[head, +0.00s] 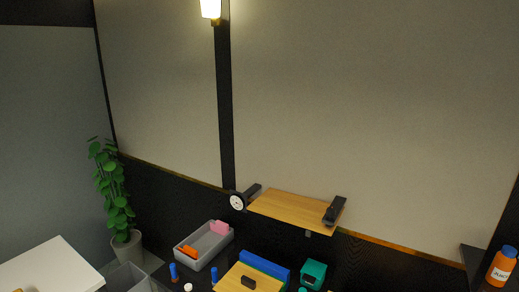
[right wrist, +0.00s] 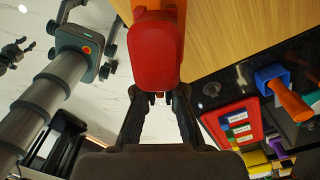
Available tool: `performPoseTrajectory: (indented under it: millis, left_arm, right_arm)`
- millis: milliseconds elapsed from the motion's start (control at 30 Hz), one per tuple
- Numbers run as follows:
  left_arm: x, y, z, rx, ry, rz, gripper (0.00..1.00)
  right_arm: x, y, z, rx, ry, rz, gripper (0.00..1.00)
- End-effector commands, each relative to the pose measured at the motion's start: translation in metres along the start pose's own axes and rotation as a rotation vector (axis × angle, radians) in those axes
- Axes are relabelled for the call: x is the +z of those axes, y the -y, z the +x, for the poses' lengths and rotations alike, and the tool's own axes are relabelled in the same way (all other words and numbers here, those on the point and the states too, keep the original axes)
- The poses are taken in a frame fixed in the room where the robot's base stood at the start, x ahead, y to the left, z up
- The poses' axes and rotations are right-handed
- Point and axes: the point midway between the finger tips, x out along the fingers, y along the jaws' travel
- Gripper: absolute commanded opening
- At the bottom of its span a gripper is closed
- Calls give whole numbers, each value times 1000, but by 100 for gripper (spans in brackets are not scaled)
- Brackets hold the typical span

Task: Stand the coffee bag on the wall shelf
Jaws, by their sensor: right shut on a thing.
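The wall shelf (head: 290,210) is a light wooden board on the dark lower wall in the head view. A dark bracket-like piece stands at its right end, and a round white-faced thing with a dark arm is at its left end. In the right wrist view my right gripper (right wrist: 158,97) is shut on a red and orange thing, which looks like the coffee bag (right wrist: 155,60). The bag covers part of the fingertips, and its upper part runs out of the picture. Neither gripper shows in the head view, and I cannot make out my left gripper.
Below the shelf stand a grey bin (head: 203,246), a blue block (head: 264,266) and a teal box (head: 313,274). An orange bottle (head: 502,266) is at far right, a plant (head: 112,190) at left. The wrist view shows a wooden surface (right wrist: 225,35) and a red tray (right wrist: 233,122). The shelf's middle is clear.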

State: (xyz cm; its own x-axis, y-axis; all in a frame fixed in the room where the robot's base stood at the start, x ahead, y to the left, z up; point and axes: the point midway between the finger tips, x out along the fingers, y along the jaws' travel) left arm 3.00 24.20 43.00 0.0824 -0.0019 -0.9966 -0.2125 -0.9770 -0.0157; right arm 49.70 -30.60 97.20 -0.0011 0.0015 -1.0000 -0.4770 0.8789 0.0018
Motion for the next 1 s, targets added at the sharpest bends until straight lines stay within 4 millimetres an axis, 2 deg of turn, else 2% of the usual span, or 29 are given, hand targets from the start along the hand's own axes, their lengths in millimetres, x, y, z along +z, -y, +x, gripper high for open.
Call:
performPoseTrajectory:
  millis: [633,1000]
  left_arm:
    - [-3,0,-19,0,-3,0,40]
    - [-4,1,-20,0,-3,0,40]
  right_arm:
    - [0,0,-31,0,2,0,0]
    - [1,0,-34,0,3,0,0]
